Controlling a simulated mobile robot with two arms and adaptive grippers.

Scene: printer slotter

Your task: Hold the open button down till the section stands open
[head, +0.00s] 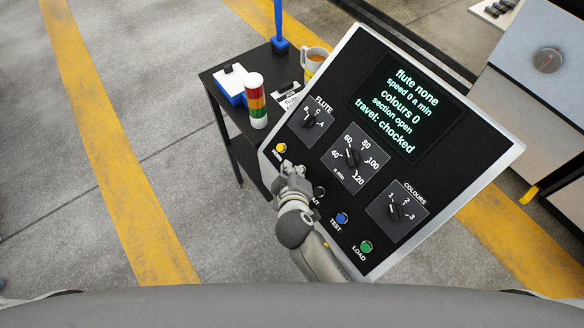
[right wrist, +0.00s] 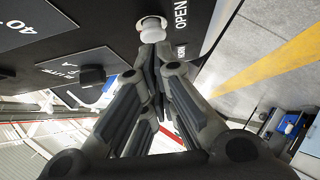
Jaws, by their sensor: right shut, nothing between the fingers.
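The control panel (head: 300,142) is black with a pale frame. Its screen (head: 402,108) reads "flute none, speed 0 a min, colours 0, section open, travel: chocked". My right gripper (head: 289,168) is shut and empty at the panel's lower left row of buttons. In the right wrist view, its closed fingertips are at the white button (right wrist: 151,24) beside the label OPEN. I cannot tell whether they touch it or how far it is pressed. In the head view the gripper hides this button. My left gripper is not in view.
The yellow button (head: 281,147), blue TEST button (head: 341,218) and green LOAD button (head: 365,247) share the row. Flute, speed and colours dials sit above. A black side table (head: 219,92) with a signal lamp (head: 256,100) and a mug (head: 315,60) stands behind the panel.

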